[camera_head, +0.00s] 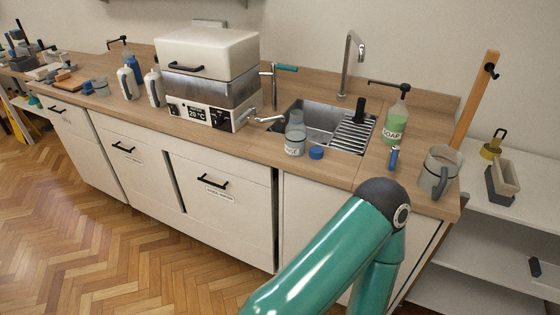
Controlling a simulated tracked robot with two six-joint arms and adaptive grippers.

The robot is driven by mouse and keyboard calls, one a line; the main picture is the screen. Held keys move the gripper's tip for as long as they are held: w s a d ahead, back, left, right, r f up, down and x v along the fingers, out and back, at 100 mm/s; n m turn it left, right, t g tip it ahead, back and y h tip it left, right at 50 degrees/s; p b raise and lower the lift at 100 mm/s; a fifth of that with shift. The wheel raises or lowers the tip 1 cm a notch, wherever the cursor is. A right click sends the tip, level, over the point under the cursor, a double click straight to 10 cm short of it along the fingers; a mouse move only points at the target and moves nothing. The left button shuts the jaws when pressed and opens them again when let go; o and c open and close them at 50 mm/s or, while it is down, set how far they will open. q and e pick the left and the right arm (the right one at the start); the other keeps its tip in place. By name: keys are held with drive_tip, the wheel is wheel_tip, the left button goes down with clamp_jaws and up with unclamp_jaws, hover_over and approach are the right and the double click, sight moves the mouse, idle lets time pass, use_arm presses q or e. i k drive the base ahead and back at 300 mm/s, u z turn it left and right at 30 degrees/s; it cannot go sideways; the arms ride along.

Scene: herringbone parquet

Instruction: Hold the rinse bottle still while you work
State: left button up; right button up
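The rinse bottle (295,134) stands upright on the wooden counter, just in front of the sink. It is clear, with pale contents low down and a small white label whose text is hard to read. Its top looks open. A blue cap (316,153) sits on the counter to its right, apart from it. No gripper touches the bottle. A teal link of one of my arms rises in the foreground, but neither of my grippers is in view.
The sink (309,113) with a drying rack lies behind the bottle. A green soap bottle (396,122), a small blue-handled tool (393,158) and a grey-handled jug (437,172) stand to the right. A white lidded water bath (209,75) stands left. The front counter strip is mostly clear.

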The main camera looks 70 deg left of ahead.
sight(296, 131)
drive_tip(key=k, duration=0.4)
drive_tip(key=z, duration=1.2)
drive_tip(key=i, duration=0.15)
drive_tip(key=u, duration=3.25)
drive_tip(key=i, duration=1)
drive_tip(key=z, duration=0.15)
drive_tip(key=k, duration=0.9)
drive_tip(key=u, duration=0.2)
drive_tip(key=i, duration=0.15)
drive_tip(key=z, duration=0.05)
